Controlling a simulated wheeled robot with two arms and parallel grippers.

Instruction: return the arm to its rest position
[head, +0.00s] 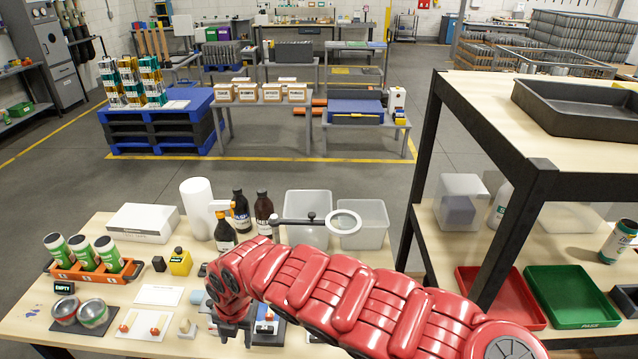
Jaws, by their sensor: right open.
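My right arm, in a red padded cover, reaches in from the lower right across the table in the head view. My right gripper (236,334) points down over the middle of the table, low above a small dark-based fixture (268,333). It is open; I see nothing held in it, though the arm hides part of the area around it. My left gripper is not in view.
The table (30,322) holds an orange rack (92,272) of green-white cans, two metal cups, dark bottles (241,212), clear bins (308,205) and a magnifier (344,222). A black-framed shelf (535,190) with red and green trays (570,297) stands close right of my arm.

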